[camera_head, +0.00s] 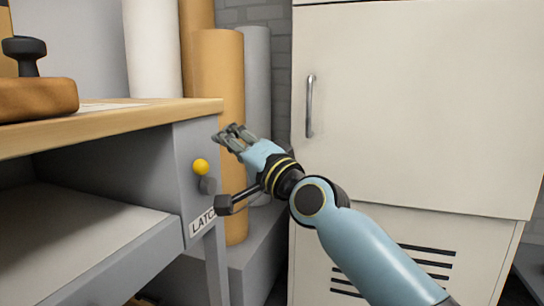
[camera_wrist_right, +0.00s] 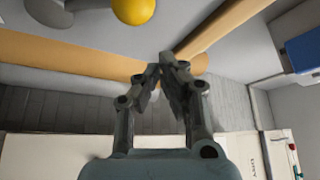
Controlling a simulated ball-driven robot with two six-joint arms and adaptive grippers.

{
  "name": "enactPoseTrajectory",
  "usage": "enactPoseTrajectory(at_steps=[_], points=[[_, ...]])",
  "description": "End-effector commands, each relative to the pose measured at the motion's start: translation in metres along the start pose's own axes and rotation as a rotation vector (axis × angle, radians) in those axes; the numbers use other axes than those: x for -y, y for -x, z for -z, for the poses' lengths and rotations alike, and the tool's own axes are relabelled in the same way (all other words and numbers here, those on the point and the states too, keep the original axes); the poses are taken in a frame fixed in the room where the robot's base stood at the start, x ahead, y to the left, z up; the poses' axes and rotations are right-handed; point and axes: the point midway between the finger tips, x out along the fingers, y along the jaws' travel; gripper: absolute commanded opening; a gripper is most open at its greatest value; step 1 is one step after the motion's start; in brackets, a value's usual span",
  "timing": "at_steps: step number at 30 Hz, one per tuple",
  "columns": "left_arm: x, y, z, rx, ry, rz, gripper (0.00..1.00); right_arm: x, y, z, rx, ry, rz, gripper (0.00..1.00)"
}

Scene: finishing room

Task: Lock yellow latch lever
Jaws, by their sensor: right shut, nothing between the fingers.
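The yellow latch knob (camera_head: 201,167) sits on the grey side panel of the workbench, above a label (camera_head: 203,221) of which "LATC" can be read. A dark grey pivot (camera_head: 208,185) shows just below the knob. In the right wrist view the yellow knob (camera_wrist_right: 134,10) is at the top edge, beyond the fingertips. My right gripper (camera_head: 226,135) is beside the bench corner, up and to the right of the knob, apart from it. Its fingers are shut and empty, and they show in the wrist view (camera_wrist_right: 166,65). My left gripper is not in view.
The workbench (camera_head: 150,108) has a wooden top and an open shelf (camera_head: 90,230). A wooden block with a black knob (camera_head: 35,95) stands on top. Tall rolls (camera_head: 222,80) stand behind. A cream cabinet with a metal handle (camera_head: 309,105) is at the right.

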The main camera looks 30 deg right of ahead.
Motion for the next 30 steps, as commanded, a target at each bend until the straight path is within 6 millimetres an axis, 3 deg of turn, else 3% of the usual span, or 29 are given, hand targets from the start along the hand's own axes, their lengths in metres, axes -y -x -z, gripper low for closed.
enactPoseTrajectory(at_steps=[2, 3, 9, 15, 30], points=[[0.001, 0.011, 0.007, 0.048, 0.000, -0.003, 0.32, 0.007, -0.003, 0.006, -0.002, 0.002, 0.003, 0.00], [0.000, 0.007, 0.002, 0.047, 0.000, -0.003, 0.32, -0.001, 0.012, 0.003, 0.003, 0.003, -0.004, 0.00], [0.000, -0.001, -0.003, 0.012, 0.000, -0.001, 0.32, -0.011, 0.059, 0.003, 0.005, 0.003, -0.005, 0.00], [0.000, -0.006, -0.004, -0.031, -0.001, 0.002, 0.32, -0.015, 0.087, 0.004, 0.002, 0.001, -0.002, 0.00], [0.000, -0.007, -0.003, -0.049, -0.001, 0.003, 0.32, -0.014, 0.096, 0.006, -0.001, 0.000, 0.000, 0.00]])
